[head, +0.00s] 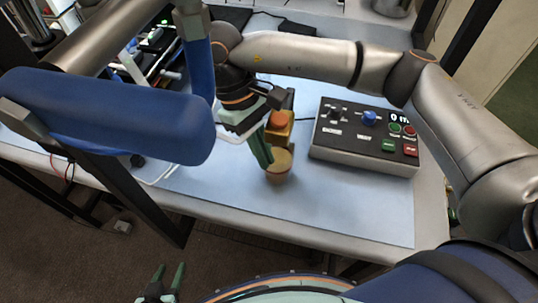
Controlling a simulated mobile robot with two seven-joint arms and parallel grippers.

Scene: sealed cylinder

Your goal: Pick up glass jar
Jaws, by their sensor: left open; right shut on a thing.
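The glass jar (280,166) is a small amber-tan cylinder with a pale round top, near the middle of the blue table mat. It appears upright; I cannot tell whether its base touches the mat. My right gripper (265,157) reaches down over it from the upper left and is shut on it. The green fingers cover the jar's left side, and the far finger is mostly hidden. My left gripper (162,284) is open and empty at the bottom of the view, low in front of the table, with its two green fingers apart.
A yellow box with an orange-red button (280,121) stands just behind the jar. A grey control box (364,150) with knobs and buttons sits to the right. Cluttered equipment fills the back left. The mat (330,208) is clear in front and to the right of the jar.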

